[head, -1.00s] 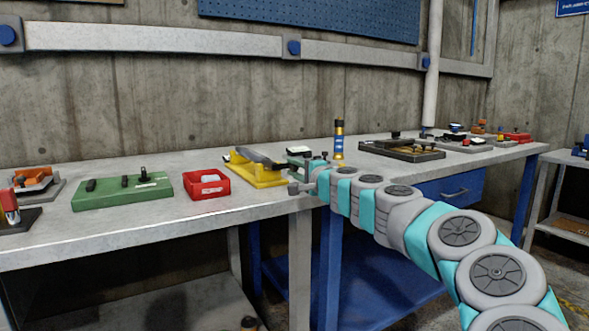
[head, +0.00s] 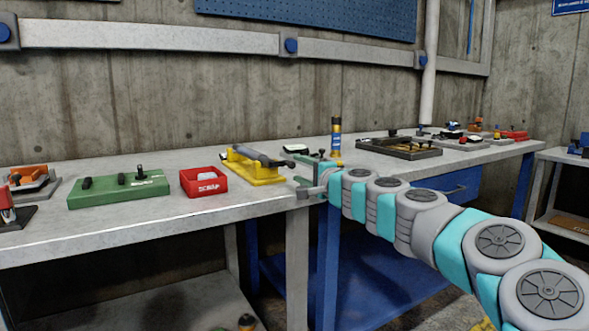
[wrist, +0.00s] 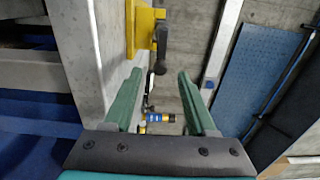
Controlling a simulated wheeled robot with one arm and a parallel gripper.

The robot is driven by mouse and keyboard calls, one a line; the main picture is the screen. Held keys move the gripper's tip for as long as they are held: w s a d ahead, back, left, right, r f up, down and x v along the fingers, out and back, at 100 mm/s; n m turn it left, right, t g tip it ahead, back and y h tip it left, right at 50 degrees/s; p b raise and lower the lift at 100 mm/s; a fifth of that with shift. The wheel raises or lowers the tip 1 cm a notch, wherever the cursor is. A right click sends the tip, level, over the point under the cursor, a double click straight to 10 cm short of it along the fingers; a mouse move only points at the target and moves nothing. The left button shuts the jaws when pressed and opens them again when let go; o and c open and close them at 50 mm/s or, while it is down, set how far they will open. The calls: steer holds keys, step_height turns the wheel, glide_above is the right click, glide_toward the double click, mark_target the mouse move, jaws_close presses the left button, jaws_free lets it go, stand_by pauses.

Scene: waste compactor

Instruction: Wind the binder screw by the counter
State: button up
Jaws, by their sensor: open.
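A yellow stand (head: 262,179) on the grey workbench carries a dark grey bar (head: 262,158) with a dark round end towards my gripper. This may be the binder screw, but no label shows. In the wrist view the yellow stand (wrist: 143,22) and the dark bar (wrist: 163,40) lie ahead, the bar's round end beyond and between the fingertips. My gripper (head: 309,174) is just right of the stand, over the bench's front edge. Its two green fingers are apart with nothing held, and the open gap shows in the wrist view (wrist: 158,82).
A red scrap bin (head: 203,190) and a green block with black knobs (head: 118,191) stand left of the yellow stand. A dark tray (head: 400,152) lies farther right. The front bench strip is clear.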

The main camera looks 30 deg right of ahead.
steer(key=shift+s+d, duration=0.1)
steer(key=shift+s, duration=1.4)
